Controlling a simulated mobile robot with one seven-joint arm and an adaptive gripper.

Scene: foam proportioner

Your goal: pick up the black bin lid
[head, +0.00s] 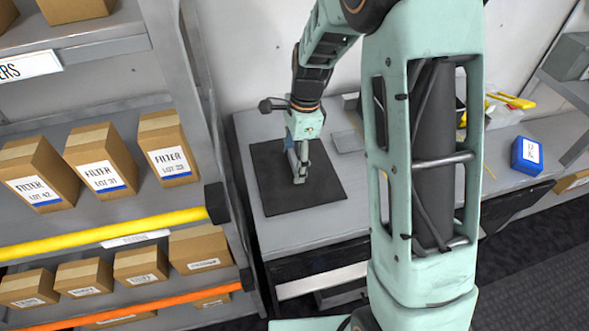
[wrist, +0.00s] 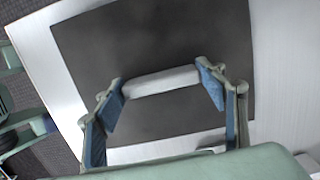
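The black bin lid (head: 272,188) looks like a flat dark square panel lying on the grey worktop. It also fills much of the wrist view (wrist: 150,42), where a pale bar (wrist: 161,82), which looks like its handle, crosses it. My gripper (head: 299,179) points down over the middle of the panel. In the wrist view its two blue-padded fingers (wrist: 161,78) are spread wide, one at each end of the bar. The fingers hide the bar's ends, so I cannot tell whether the pads touch them.
The grey worktop (head: 262,224) has a bare margin around the panel. Shelves with several cardboard filter boxes (head: 97,166) stand close on the left, with a yellow rail (head: 110,232). A blue box (head: 526,154) and yellow items lie on the right. A wall stands behind.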

